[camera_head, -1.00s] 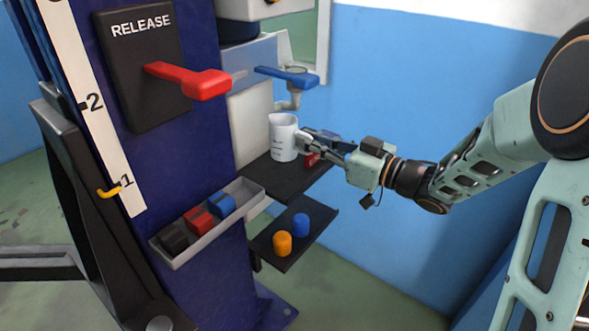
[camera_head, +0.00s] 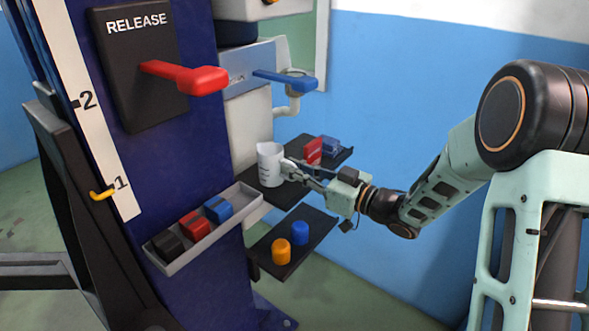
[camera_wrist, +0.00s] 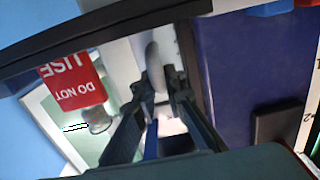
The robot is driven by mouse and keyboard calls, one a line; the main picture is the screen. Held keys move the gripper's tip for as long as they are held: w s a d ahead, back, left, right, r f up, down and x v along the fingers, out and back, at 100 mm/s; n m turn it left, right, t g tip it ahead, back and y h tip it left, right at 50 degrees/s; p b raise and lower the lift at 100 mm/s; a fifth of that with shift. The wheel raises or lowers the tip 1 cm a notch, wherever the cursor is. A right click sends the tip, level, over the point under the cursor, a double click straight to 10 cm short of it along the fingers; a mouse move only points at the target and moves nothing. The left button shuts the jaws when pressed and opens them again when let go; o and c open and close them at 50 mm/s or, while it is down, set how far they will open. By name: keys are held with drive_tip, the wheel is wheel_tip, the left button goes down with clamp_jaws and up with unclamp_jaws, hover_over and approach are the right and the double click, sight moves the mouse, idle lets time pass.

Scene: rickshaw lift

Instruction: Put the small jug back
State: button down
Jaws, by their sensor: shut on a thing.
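The small white jug (camera_head: 269,165), with dark markings on its side, is upright at the near left part of the upper dark shelf (camera_head: 285,195). I cannot tell whether its base touches the shelf or hangs just above it. My gripper (camera_head: 289,171) reaches in from the right and is shut on the jug's right side, at the handle. In the wrist view the fingers (camera_wrist: 163,88) close around a pale, narrow part of the jug (camera_wrist: 153,66); most of its body is hard to make out there.
A red "DO NOT USE" sign (camera_wrist: 73,82) and a blue see-through item (camera_head: 331,145) stand further back on the shelf. Above is a blue lever tap (camera_head: 287,79). Below, a lower shelf holds orange (camera_head: 281,251) and blue (camera_head: 300,233) cylinders. A block tray (camera_head: 207,228) is left.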

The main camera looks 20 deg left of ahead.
drive_tip(key=shift+f, duration=0.2)
drive_tip(key=c, duration=2)
unclamp_jaws()
drive_tip(key=shift+r, duration=0.1)
drive_tip(key=shift+r, duration=0.2)
drive_tip(key=p+v, duration=0.1)
drive_tip(key=v, duration=1.1)
drive_tip(key=shift+s+f+p, duration=0.1)
drive_tip(key=shift+p, duration=0.2)
